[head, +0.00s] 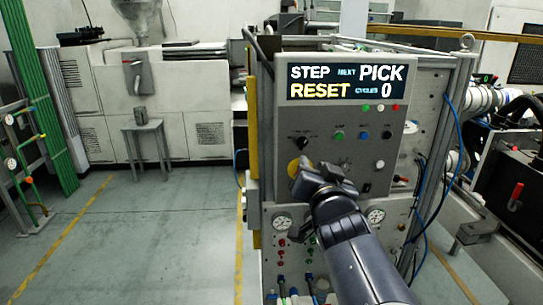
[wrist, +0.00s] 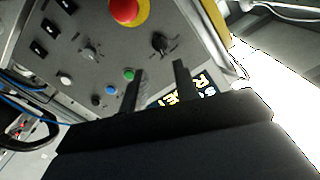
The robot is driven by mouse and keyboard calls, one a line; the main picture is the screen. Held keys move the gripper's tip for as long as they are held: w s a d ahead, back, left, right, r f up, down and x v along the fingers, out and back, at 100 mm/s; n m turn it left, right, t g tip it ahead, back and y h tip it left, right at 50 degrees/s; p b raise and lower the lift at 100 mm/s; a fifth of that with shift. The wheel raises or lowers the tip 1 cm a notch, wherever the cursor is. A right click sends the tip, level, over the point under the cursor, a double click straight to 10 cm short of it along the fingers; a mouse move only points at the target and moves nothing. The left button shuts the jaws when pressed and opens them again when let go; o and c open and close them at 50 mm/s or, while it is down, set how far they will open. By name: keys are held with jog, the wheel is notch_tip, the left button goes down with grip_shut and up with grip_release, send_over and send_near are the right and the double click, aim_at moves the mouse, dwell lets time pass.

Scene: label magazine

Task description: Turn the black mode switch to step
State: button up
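The black mode switch (head: 302,143) is a small black knob on the left of the grey control panel (head: 345,133), below the display. In the wrist view the switch (wrist: 162,42) appears just beyond my fingertips, roughly in line with the gap between them; its markings are too small to read. My gripper (head: 303,177) is in front of the panel's lower left, below the switch. In the wrist view my gripper (wrist: 159,67) has its two dark fingers apart with nothing between them. I cannot tell the distance from fingertips to switch; no contact shows.
The red emergency stop (wrist: 125,10) with a yellow ring is near the switch. Green (wrist: 129,75) and blue (wrist: 111,89) buttons and a grey knob (wrist: 90,52) are also close. The display (head: 345,82) reads STEP, NEXT PICK, RESET, CYCLES 0. Gauges sit below.

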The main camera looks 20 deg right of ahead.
aim_at(303, 145)
jog(key=shift+v, duration=0.85)
jog(key=shift+w, duration=0.1)
jog(key=shift+x, duration=5.4)
